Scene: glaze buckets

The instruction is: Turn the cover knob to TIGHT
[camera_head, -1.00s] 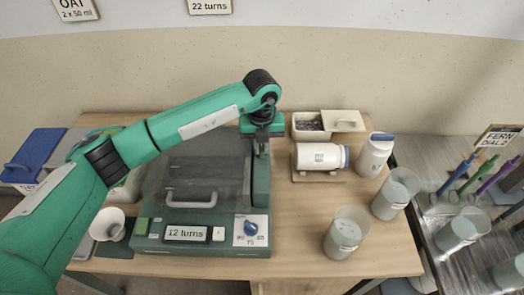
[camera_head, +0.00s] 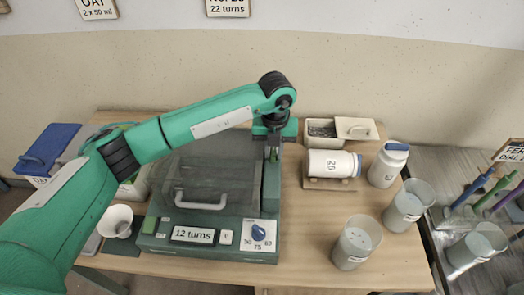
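The green machine (camera_head: 150,240) stands on the wooden table with a dark see-through cover (camera_head: 215,165) and a pale handle at its front. A "12 turns" sign and a blue dial knob (camera_head: 258,233) are on its front panel. The dial has small number marks around it; no TIGHT mark is readable. My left gripper (camera_head: 273,153) points down at the machine's right rear side, above a narrow dark green part. It is small and dark there, so its opening and any contact cannot be told. A separate cover knob cannot be made out. My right gripper is not in view.
A white jar (camera_head: 327,163) lies on a small stand right of the machine, with a blue-lidded jar (camera_head: 388,165) upright beside it. Clear cups (camera_head: 357,243) stand front right. A cream box (camera_head: 324,134) is behind. A white funnel cup (camera_head: 115,221) is left.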

